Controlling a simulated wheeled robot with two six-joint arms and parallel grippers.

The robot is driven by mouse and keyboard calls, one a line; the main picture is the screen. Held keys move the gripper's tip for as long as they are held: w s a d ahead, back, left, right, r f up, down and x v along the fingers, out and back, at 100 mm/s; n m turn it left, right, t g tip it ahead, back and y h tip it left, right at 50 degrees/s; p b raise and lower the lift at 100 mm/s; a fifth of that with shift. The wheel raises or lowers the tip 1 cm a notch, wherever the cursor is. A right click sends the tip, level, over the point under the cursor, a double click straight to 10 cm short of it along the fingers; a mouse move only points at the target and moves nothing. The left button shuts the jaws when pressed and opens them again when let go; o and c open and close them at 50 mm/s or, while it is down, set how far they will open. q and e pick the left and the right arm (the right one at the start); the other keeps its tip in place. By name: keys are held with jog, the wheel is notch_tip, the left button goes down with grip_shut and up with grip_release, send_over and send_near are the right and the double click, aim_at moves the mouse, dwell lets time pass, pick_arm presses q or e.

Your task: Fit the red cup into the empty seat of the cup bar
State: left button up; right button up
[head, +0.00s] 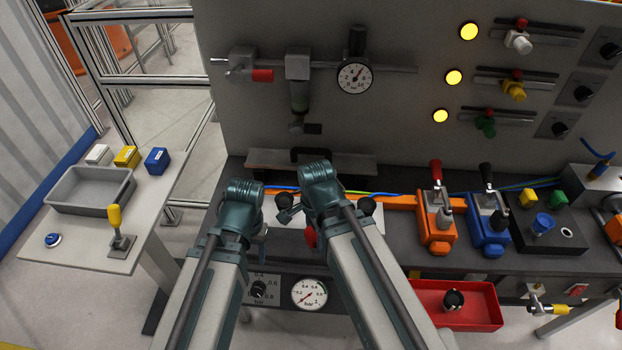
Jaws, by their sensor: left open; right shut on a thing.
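The red cup (310,237) shows as a small red patch just left of my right arm, low at my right gripper (312,220), which is shut on it. The wrist hides most of the cup and the fingers. The cup bar appears to be the pale piece (290,217) on the dark bench behind my wrists, with a black cup (284,201) on its left and another black cup (366,205) on its right. My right wrist covers its middle, so the empty seat is not visible. My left gripper (261,237) is open, mostly hidden behind its own wrist, left of the bar.
A grey panel with a gauge (355,78) rises behind the bench. An orange clamp unit (436,222) and a blue one (487,222) stand to the right. A red tray (482,309) holding a black part (453,300) sits lower right. A side table with a grey bin (90,190) is left.

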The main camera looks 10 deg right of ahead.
pick_arm(q)
jog(key=shift+o, duration=0.4)
notch_tip(320, 180, up, 7)
jog(key=p, duration=0.7)
pick_arm(e)
jog(key=w+d+r+n, duration=0.1)
jog(key=w+d+r, duration=0.1)
jog(key=w, duration=0.4)
jog(key=w+d+r+n, duration=0.1)
jog(key=w+d+r, duration=0.2)
jog(key=w+r, duration=0.2)
jog(key=shift+w+d, duration=0.25)
jog(key=shift+w, duration=0.15)
pick_arm(q)
jog(key=shift+f, duration=0.1)
pick_arm(e)
jog(key=shift+f, duration=0.1)
pick_arm(q)
notch_tip(320, 180, down, 6)
jog(key=b, duration=0.6)
jog(key=shift+r, duration=0.25)
pick_arm(e)
notch_tip(320, 180, down, 6)
jog(key=shift+r, duration=0.25)
pick_arm(q)
jog(key=shift+f+b, duration=0.4)
pick_arm(e)
jog(key=shift+f, duration=0.4)
